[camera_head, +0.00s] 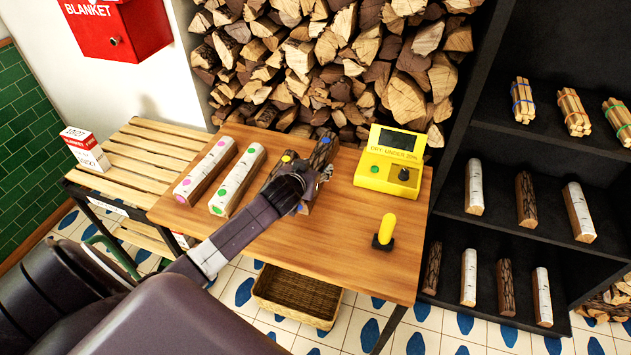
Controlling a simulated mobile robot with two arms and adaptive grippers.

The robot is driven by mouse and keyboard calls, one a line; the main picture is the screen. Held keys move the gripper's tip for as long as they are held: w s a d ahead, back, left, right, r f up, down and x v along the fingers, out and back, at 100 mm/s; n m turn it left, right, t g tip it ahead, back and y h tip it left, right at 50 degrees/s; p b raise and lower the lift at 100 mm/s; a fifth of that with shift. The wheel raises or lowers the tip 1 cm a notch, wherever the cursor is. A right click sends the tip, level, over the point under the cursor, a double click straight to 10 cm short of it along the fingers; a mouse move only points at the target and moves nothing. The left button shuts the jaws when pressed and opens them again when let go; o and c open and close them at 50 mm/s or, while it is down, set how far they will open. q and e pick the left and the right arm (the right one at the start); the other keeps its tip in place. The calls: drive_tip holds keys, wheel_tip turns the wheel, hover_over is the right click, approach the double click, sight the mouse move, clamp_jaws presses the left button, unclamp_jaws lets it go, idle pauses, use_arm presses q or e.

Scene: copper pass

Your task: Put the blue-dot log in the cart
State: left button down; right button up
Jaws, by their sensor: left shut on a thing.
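My left gripper (316,180) is over the right part of the wooden table, shut on a dark-barked log (325,148). The gripper hides the middle of this log. A small bluish mark seems to show at its near end, but it is too small to be sure. Just left is another dark log (272,174) with a yellowish dot, partly behind my arm. A pale log with pink dots (205,170) and a pale log with green dots (238,180) lie further left. A slatted wooden stand (150,150), possibly the cart, adjoins the table's left. My right gripper is not in view.
A yellow meter (391,167) and a yellow-handled tool (386,231) are on the table's (345,245) right side. A white-and-red box (85,148) stands on the slatted stand, whose top is otherwise clear. A wicker basket (297,295) is below the table. Dark shelves (500,240) with logs stand right.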

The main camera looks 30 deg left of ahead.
sight(316, 161)
use_arm(q)
wheel_tip(316, 161, up, 12)
drive_tip(key=shift+r+b, duration=0.2)
drive_tip(key=shift+b, duration=0.15)
drive_tip(key=s+d+h, duration=0.1)
drive_tip(key=s+d+f+m, duration=0.1)
drive_tip(key=s+d+m+h, duration=0.1)
drive_tip(key=shift+s+f+h, duration=0.25)
drive_tip(key=shift+h, duration=0.05)
drive_tip(key=s+d+r+m+g+h, duration=0.2)
drive_tip(key=s+d+m+h, duration=0.3)
drive_tip(key=s+d, duration=0.3)
drive_tip(key=s+d+r+m+g+h, duration=0.2)
drive_tip(key=s+d+r+m+h, duration=0.3)
drive_tip(key=s+d, duration=0.3)
drive_tip(key=s+m, duration=0.1)
drive_tip(key=s, duration=0.2)
drive_tip(key=shift+s+d+m+g, duration=0.2)
drive_tip(key=shift+m+g, duration=0.1)
drive_tip(key=shift+m, duration=0.1)
drive_tip(key=shift+a, duration=0.1)
